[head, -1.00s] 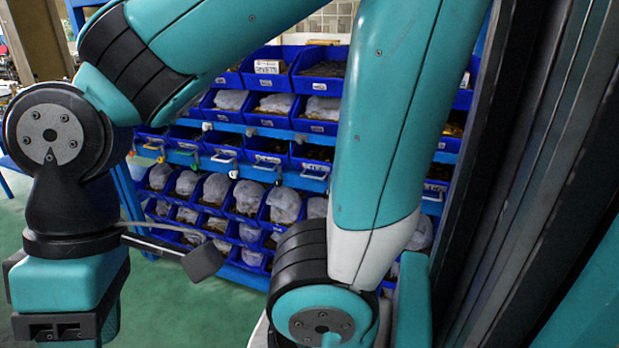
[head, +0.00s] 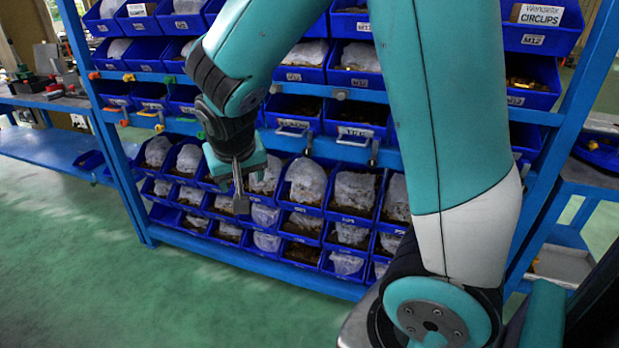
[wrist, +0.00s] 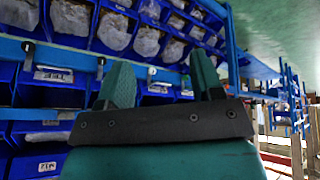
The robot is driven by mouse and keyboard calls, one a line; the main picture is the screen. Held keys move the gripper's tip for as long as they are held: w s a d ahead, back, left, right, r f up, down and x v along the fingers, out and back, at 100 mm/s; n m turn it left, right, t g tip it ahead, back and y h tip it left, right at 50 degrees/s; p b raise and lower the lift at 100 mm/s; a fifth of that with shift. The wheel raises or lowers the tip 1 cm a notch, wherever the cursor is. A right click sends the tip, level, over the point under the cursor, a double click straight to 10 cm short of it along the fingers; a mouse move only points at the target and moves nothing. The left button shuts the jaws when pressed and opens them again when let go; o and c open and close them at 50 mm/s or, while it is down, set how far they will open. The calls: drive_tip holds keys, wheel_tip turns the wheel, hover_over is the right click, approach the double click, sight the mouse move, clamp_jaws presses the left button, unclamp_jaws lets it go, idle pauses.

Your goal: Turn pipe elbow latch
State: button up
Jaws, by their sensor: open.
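My gripper (wrist: 161,78) shows at the bottom of the wrist view, its two teal fingers apart and nothing between them. The fingers point at the blue shelf rail, which has a pale round knob (wrist: 152,70) seen between them. In the head view several small latches with grey handles hang along the rail, among them a handle latch (head: 292,128) right of my wrist. I cannot read which one is the pipe elbow latch.
A blue rack (head: 145,215) holds rows of blue bins with bagged parts. Coloured knobs, such as a red knob (head: 94,75), sit along its rail at left. A workbench (head: 45,150) stands at far left. The green floor (head: 80,270) in front is clear.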

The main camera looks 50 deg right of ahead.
drive_tip(key=w+d+f+m+h+b, duration=0.45)
drive_tip(key=d+f+h+b, duration=0.2)
drive_tip(key=d+f, duration=0.4)
drive_tip(key=m+t+h+b, duration=0.2)
drive_tip(key=h+b, duration=0.5)
drive_tip(key=b, duration=0.1)
approach(307, 154)
drive_tip(key=shift+n, duration=0.25)
drive_tip(key=p+x, duration=0.3)
drive_tip(key=x, duration=0.8)
drive_tip(key=c, duration=0.9)
